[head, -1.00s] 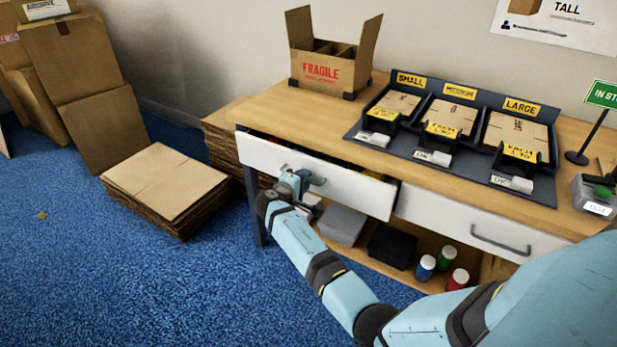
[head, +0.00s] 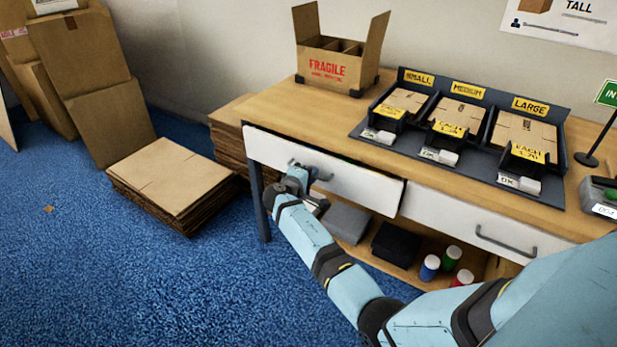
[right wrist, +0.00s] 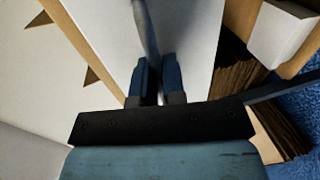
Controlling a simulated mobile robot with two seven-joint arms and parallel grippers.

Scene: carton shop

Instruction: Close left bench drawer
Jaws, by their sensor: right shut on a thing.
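The left bench drawer (head: 360,185) has a white front and sits under the wooden bench top. It looks nearly flush with the bench, with a thin dark gap along its top and right edge. My right gripper (head: 298,175) is at its handle (head: 322,174). In the right wrist view my right gripper (right wrist: 158,82) has its two dark fingers shut on the grey handle bar (right wrist: 146,30), in front of the white drawer front (right wrist: 185,40). The gripper hides part of the handle in the head view. My left gripper is not in view.
The right drawer (head: 470,222) appears shut. A FRAGILE carton (head: 335,68) and a sorting tray (head: 360,132) stand on the bench. The lower shelf holds grey and black items (head: 397,243) and small bottles (head: 430,267). A flat cardboard stack (head: 170,180) lies on the blue floor at left.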

